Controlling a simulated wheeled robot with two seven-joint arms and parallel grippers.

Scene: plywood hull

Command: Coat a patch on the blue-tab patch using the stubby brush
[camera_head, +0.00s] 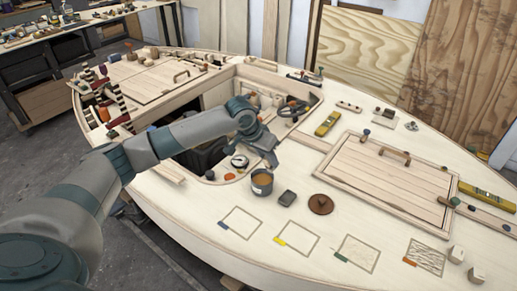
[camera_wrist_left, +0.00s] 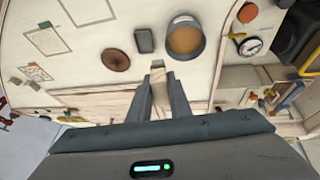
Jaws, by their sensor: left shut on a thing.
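The blue-tab patch (camera_head: 240,222) is a thin outlined rectangle on the pale deck, with a blue tab at its lower left corner; its inside looks bare. A metal can (camera_head: 262,184) with amber liquid stands behind it to the right; the can also shows in the left wrist view (camera_wrist_left: 186,40). My left gripper (camera_head: 272,158) is above the deck just behind the can. In the left wrist view, my left gripper (camera_wrist_left: 158,72) is shut on a pale wooden piece (camera_wrist_left: 160,92), seemingly the stubby brush; its bristles are not clear. My right gripper is not in view.
Yellow-tab (camera_head: 297,236), green-tab (camera_head: 358,253) and hatched orange-tab (camera_head: 425,256) patches lie to the right. A dark block (camera_head: 287,198) and brown disc (camera_head: 321,204) sit near the can. A gauge (camera_head: 239,162) and open cockpit lie behind it to the left.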

